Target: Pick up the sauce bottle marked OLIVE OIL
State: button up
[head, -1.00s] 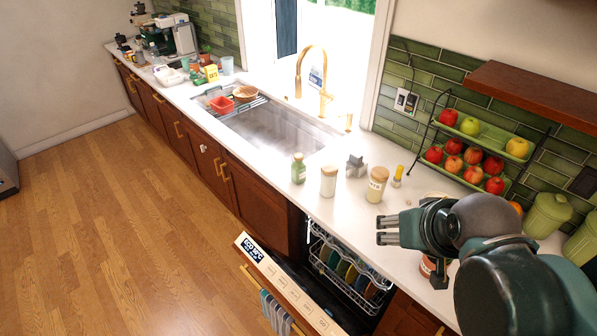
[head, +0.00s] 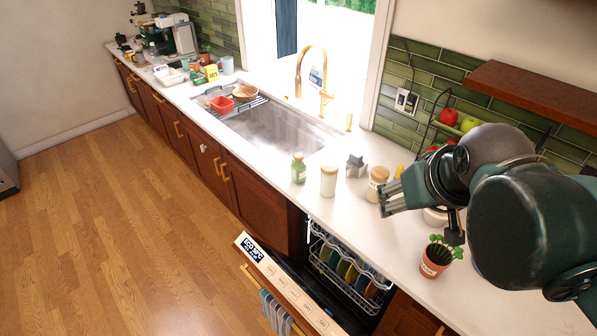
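A small green bottle (head: 298,168) with a pale label stands upright on the white counter, left of the white jar. Its label is too small to read, so I cannot confirm OLIVE OIL. A yellow item (head: 398,171) shows partly behind my gripper. My gripper (head: 385,200) is over the counter at the right, its fingers pointing left. The fingers look spread apart with nothing between them. In the picture the fingertips are close beside a wooden-lidded jar (head: 376,186); I cannot tell if they touch. The green bottle is well left of my gripper.
A white jar (head: 328,181) and a grey star-shaped item (head: 355,166) stand between the green bottle and my gripper. A potted plant (head: 435,262) stands near the front edge. The dishwasher door (head: 285,282) hangs open below. The sink (head: 275,130) lies behind left.

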jog(key=w+a+r+n+g, duration=0.1)
jog(key=w+a+r+n, duration=0.15)
jog(key=w, duration=0.35)
jog(key=w+a+r+n, duration=0.1)
jog(key=w+r+n, duration=0.3)
jog(key=w, duration=0.3)
jog(key=n+g+h+b, duration=0.1)
jog(key=n+g+h, duration=0.2)
jog(key=n, duration=1.5)
send_over(295, 163)
jog(key=s, duration=0.1)
notch_tip(295, 163, down, 9)
jog(key=f, duration=2.8)
jog(key=shift+a+f, duration=0.2)
jog(key=shift+a, duration=0.15)
jog(key=shift+x, duration=1.3)
jog(key=shift+w, duration=0.1)
